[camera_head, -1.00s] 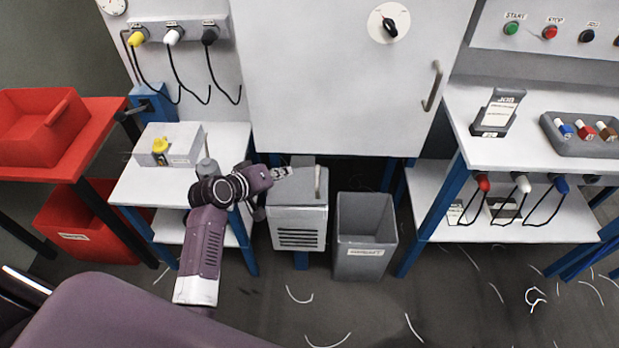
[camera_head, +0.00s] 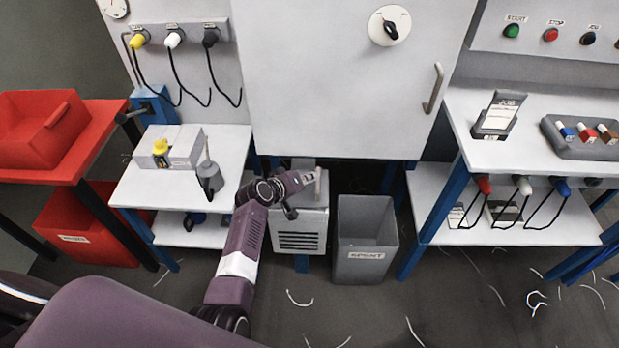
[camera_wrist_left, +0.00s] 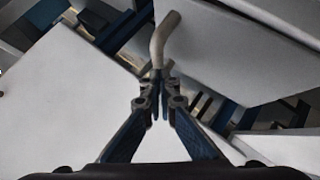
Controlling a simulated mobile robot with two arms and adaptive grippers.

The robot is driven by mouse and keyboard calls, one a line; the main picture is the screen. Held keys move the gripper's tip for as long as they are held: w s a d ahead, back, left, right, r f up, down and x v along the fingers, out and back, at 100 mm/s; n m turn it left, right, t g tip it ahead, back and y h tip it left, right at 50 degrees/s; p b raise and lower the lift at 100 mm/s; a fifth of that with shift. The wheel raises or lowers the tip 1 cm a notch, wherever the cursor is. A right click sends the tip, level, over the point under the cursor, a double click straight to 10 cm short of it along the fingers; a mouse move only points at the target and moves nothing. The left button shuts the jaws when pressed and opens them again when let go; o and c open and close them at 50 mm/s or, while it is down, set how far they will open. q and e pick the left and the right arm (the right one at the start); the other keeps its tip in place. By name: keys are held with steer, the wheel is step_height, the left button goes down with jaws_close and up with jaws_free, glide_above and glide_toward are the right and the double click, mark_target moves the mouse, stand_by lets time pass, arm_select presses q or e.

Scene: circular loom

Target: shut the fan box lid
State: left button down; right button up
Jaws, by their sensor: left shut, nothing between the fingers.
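The fan box (camera_head: 300,238) is a light grey box with dark vent slots in its front, below the large cabinet. A pale upright handle-like bar (camera_head: 318,186) stands at its top right. How far the lid is open is hard to tell, because my left arm covers much of the top. My left gripper (camera_head: 308,176) is over the box top, close beside that bar. In the left wrist view the left gripper (camera_wrist_left: 160,103) is shut and empty. A bent, pale rod (camera_wrist_left: 163,40) rises just beyond its fingertips, against a pale panel. My right gripper is not in view.
A grey bin (camera_head: 363,262) stands right of the fan box. A white side table (camera_head: 228,150) with a small box is at the left, a workbench (camera_head: 530,153) at the right. The cabinet (camera_head: 340,80) hangs above. Pale scraps lie on the floor.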

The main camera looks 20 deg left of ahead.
arm_select(q)
steer(key=shift+w+d+f+b, duration=0.1)
steer(key=shift+d+f+b, duration=0.2)
steer(key=shift+f, duration=0.2)
steer(key=shift+d+f+b, duration=0.15)
steer(key=shift+f+b, duration=0.25)
steer(key=shift+f, duration=0.1)
steer(key=shift+r, duration=0.1)
steer(key=shift+d, duration=0.1)
